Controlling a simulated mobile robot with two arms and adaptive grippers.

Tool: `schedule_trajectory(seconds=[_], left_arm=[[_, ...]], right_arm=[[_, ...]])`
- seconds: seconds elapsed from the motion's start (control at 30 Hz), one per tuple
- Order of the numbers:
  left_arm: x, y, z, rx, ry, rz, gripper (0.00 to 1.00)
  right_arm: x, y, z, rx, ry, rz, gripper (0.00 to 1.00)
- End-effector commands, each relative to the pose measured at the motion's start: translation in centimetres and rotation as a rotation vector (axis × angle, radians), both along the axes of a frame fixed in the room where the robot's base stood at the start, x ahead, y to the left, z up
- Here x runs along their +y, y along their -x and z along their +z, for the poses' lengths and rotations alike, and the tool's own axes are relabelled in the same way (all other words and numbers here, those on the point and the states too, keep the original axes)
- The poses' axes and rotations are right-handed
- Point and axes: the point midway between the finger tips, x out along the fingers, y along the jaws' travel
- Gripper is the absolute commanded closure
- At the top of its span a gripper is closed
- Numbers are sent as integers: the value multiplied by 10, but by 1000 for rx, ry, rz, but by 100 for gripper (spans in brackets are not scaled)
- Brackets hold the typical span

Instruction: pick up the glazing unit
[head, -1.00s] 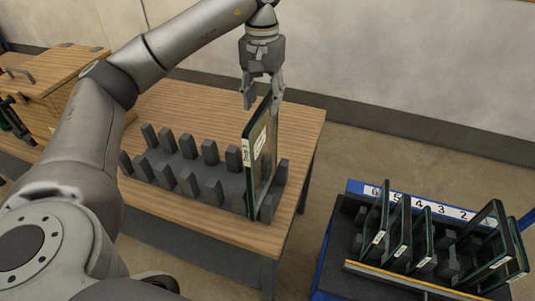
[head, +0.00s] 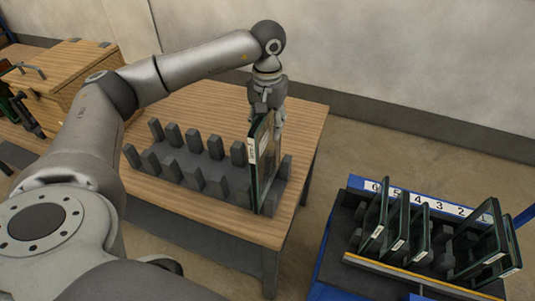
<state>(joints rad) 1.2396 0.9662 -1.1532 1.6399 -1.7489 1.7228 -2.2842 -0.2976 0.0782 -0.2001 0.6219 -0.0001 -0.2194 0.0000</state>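A glazing unit (head: 266,165), a dark-edged glass pane with a white label, stands upright in the right end of a grey slotted rack (head: 205,188) on the wooden table. My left gripper (head: 266,118) points down at the unit's top edge, with its fingers reaching down around that edge. The pane hides part of the fingers, so I cannot tell whether they are closed on it. My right gripper is out of view.
The wooden table (head: 215,110) carries a wooden box (head: 65,82) at the left. A blue cart (head: 325,255) at the lower right holds several more glazing units (head: 395,225) upright beside a numbered strip (head: 420,198). The rack's other slots are empty.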

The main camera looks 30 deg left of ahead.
Motion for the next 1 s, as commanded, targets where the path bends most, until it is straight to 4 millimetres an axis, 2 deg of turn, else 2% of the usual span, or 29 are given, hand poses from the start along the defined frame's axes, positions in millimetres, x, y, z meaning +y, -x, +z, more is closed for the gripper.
schedule_trajectory(seconds=[0.03, 0.27, 1.0], left_arm=[[0, 0, 0, 0, 0, 0, 70], [0, 0, 0, 0, 0, 0, 100], [0, -2, 6, -7, 2, 0, 100]], right_arm=[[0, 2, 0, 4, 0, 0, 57], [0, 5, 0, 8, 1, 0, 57], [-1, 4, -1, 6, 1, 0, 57]])
